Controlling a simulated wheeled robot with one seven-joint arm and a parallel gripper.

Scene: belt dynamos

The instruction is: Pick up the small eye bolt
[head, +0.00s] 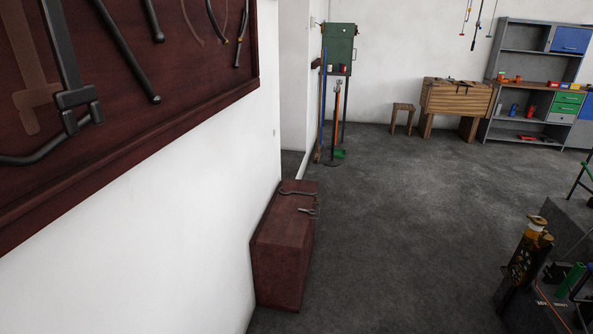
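A dark red chest (277,267) stands on the floor against the white wall, left of the picture's middle. Two small dark metal pieces lie on its lid. The larger one (298,192) is long, with a ring-like end at the left, and lies near the back of the lid. A smaller piece, which looks like the small eye bolt (308,211), lies in front of it near the lid's right edge. It is too small to make out fully. My gripper is not in view.
A dark red tool board (150,125) hangs on the near left wall. Dark equipment with a brass-topped part (530,250) stands at the lower right. A wooden workbench (456,98), a stool (403,108) and grey shelves (535,65) are at the back. The middle floor is clear.

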